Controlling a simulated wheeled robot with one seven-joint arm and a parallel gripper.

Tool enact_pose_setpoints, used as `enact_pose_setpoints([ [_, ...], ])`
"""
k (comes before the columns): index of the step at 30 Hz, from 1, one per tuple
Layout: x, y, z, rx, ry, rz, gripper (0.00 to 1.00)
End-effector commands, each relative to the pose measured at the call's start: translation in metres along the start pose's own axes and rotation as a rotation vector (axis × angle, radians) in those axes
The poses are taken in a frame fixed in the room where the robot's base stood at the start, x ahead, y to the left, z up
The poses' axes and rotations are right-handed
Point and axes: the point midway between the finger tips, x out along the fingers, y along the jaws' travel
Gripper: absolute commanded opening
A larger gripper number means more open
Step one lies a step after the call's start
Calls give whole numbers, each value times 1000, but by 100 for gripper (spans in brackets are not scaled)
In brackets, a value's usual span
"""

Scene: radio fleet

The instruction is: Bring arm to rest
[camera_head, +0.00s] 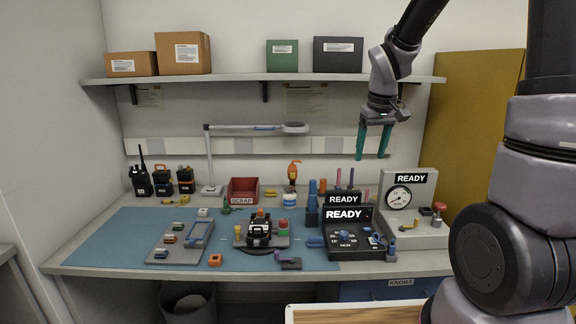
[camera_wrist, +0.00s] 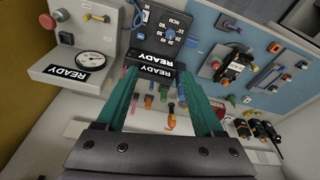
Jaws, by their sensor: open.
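My gripper (camera_head: 373,142) hangs in the air above the right part of the workbench, in front of the back wall and below the shelf. Its two teal fingers point down and stand apart with nothing between them. In the wrist view my gripper (camera_wrist: 168,92) shows the same open fingers, with the bench beyond them. My arm comes in from the right side of the head view and bends over at the top.
The bench carries two black READY boxes (camera_head: 347,240), a grey gauge station (camera_head: 408,236), a red SCRAP bin (camera_head: 243,187), a lamp (camera_head: 209,160) and several radios (camera_head: 141,180). A blue mat (camera_head: 120,232) covers the left. The shelf (camera_head: 240,80) holds several boxes.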

Motion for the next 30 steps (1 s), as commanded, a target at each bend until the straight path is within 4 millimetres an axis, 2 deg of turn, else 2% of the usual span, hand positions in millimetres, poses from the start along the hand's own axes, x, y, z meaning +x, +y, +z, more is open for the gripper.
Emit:
enact_pose_setpoints([
  [1, -24, 2, 7, 45, 38, 1, 69],
  [6, -84, 4, 40, 206, 138, -21, 69],
  [12, -141, -1, 86, 385, 258, -79, 69],
  [15, -160, -5, 108, 458, 310, -116, 69],
  [21, -179, -12, 137, 549, 372, -172, 69],
  [30, -182, -14, 143, 570, 383, -187, 69],
])
